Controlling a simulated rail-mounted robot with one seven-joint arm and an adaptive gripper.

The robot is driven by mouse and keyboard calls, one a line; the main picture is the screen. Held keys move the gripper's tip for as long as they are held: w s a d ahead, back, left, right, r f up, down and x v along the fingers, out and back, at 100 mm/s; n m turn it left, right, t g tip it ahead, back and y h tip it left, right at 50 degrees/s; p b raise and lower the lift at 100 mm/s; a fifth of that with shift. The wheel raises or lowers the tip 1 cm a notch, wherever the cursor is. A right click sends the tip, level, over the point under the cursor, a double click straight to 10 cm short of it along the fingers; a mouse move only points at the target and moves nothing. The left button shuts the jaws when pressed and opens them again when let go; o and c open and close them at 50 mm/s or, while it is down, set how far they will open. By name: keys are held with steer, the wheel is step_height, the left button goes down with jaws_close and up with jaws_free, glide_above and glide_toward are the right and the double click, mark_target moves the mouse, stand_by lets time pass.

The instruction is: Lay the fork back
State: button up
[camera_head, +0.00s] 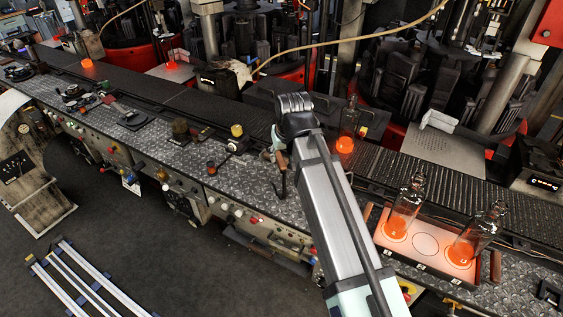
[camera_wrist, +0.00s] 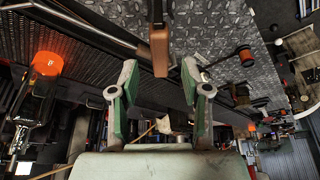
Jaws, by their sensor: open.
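A tool with a brown handle (camera_head: 281,160) and a thin dark metal part is at the bench's edge, just left of my arm; I take it for the fork. Its brown handle (camera_wrist: 160,40) also shows in the wrist view, and I cannot make out its prongs there. My gripper (camera_wrist: 158,68) is open, with its two green fingers spread on either side of the handle's near end. There are gaps between the handle and both fingers. In the head view my arm and wrist mostly hide the gripper.
A glowing glass bottle (camera_head: 346,143) stands on the dark conveyor. Two more bottles (camera_head: 397,228) (camera_head: 461,251) stand on a lit tray (camera_head: 386,251) at right, with a bare circle between them. Small tools lie along the tread-plate bench (camera_head: 225,180). The floor in front is mostly clear.

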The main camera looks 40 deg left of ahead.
steer(key=b+v, duration=0.1)
steer(key=v, duration=0.5)
steer(key=shift+r, duration=0.3)
steer(key=shift+s+d, duration=0.1)
steer(key=shift+d, duration=0.05)
